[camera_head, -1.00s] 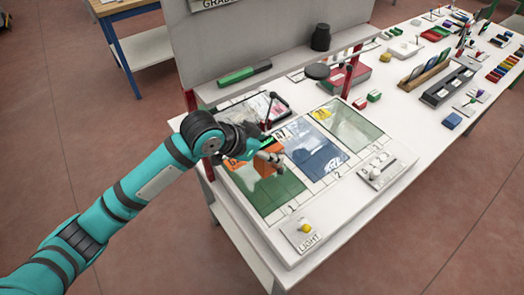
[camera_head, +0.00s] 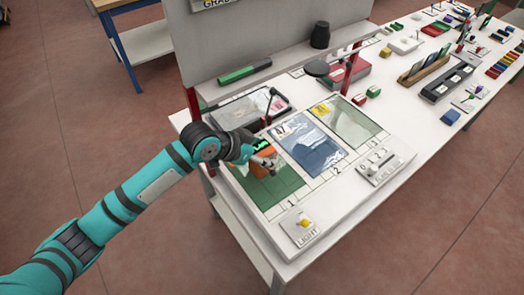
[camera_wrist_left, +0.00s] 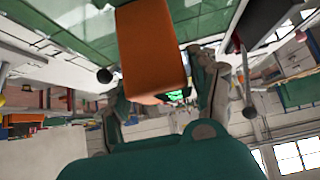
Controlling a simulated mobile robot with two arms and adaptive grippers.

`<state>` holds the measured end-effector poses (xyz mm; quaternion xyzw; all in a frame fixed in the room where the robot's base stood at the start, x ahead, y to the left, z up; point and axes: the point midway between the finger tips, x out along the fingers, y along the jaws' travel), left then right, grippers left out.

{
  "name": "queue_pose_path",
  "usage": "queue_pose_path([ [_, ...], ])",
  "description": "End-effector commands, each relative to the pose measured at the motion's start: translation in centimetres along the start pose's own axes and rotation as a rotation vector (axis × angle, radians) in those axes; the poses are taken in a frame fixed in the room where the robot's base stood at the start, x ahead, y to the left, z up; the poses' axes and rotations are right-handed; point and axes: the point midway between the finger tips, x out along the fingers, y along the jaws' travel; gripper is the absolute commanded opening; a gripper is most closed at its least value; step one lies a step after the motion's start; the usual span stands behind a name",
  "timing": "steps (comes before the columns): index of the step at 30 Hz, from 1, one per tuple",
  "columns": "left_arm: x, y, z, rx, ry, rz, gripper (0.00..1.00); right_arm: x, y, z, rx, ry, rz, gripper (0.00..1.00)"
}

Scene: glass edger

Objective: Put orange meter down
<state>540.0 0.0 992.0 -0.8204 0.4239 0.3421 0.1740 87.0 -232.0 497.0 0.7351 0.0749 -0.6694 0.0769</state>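The orange meter (camera_head: 264,169) is low over the green glass panel (camera_head: 284,186) in bay 1; I cannot tell whether it touches the panel. My left gripper (camera_head: 268,160) is around the meter and partly hides it. In the left wrist view the orange meter (camera_wrist_left: 152,45) lies between the two fingers of my left gripper (camera_wrist_left: 155,75), which is shut on it, and a bit of its lit green screen shows. My right gripper is not in view.
A blue panel (camera_head: 312,147) and a pale green panel (camera_head: 352,125) lie to the right. A light switch plate (camera_head: 300,232) is in front and a knob box (camera_head: 377,167) at the right. A dark-rimmed tray (camera_head: 235,112) and an upright grey board (camera_head: 260,45) stand behind.

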Motion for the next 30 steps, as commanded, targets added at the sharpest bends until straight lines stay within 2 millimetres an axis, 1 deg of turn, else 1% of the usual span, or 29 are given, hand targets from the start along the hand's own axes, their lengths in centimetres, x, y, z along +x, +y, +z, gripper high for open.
queue_pose_path([
  [9, -0.1, 0.0, -0.1, 0.000, 0.001, 0.000, 0.70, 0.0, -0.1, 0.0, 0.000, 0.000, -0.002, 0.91],
  [11, -0.3, 0.0, -0.3, 0.001, 0.001, -0.001, 0.70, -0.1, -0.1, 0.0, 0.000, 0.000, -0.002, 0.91],
  [13, -0.9, -0.1, -0.2, 0.002, 0.002, -0.002, 0.70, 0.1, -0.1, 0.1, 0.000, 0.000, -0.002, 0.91],
  [17, -3.2, -0.1, -0.1, 0.003, 0.002, -0.003, 0.70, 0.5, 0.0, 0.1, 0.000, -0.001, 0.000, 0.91],
  [24, -8.4, -0.1, -0.1, 0.002, 0.002, -0.003, 0.70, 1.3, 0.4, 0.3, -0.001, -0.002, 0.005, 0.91],
  [27, -10.2, -0.1, -0.2, 0.002, 0.002, -0.003, 0.70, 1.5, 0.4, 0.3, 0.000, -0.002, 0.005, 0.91],
  [30, -11.3, -0.1, -0.2, 0.001, 0.001, -0.001, 0.70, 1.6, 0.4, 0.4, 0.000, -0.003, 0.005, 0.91],
])
